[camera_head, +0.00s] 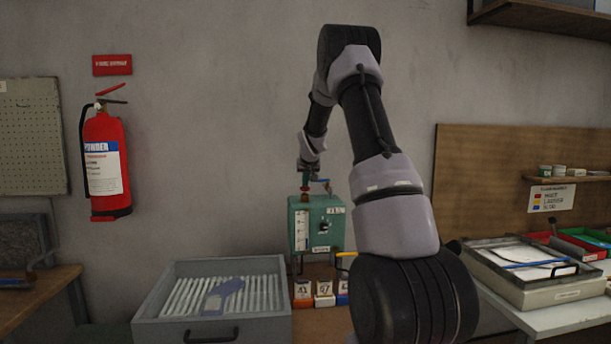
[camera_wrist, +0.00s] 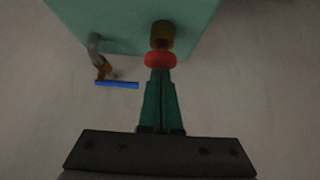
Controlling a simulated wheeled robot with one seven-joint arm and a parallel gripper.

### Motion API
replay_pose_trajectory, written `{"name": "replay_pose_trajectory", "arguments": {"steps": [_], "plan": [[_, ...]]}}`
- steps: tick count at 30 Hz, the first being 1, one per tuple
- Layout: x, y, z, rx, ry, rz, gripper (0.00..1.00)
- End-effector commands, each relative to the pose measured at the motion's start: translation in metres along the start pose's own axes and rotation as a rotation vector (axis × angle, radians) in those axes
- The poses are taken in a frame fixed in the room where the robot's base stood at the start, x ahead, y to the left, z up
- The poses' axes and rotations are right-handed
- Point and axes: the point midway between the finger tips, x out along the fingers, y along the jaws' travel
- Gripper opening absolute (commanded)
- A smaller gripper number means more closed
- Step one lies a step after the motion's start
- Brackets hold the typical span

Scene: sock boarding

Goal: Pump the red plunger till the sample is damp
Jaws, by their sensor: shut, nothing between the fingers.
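The red plunger (camera_wrist: 160,60) sits on a brass neck (camera_wrist: 162,36) on top of the green box (camera_head: 318,228). In the head view the red plunger is small and mostly lost below my gripper (camera_head: 305,177). In the wrist view my gripper (camera_wrist: 161,77) has its green fingers shut together, empty, with the tips right at the plunger knob; I cannot tell whether they touch it. The green box has a white gauge strip (camera_head: 301,231) and a black knob (camera_head: 324,227) on its front. I cannot make out which thing is the sample or whether it is damp.
A blue-handled valve (camera_wrist: 117,85) stands beside the plunger. A grey drawer tray (camera_head: 211,300) with white slats and a grey-blue sock shape is in front left. Small labelled boxes (camera_head: 324,295) sit below the green box. A light tray (camera_head: 530,275) is at right.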

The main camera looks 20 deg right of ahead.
Motion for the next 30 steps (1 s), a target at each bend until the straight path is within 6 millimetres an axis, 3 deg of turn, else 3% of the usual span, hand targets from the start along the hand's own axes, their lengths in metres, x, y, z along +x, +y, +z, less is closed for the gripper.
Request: {"name": "replay_pose_trajectory", "arguments": {"steps": [14, 20, 30], "plan": [[-0.002, -0.002, 0.001, 0.001, -0.005, 0.0, 0.0], [-0.032, -0.007, -0.025, 0.001, 0.007, -0.002, 0.0], [-0.107, -0.007, -0.024, 0.0, 0.007, -0.002, 0.0]]}}
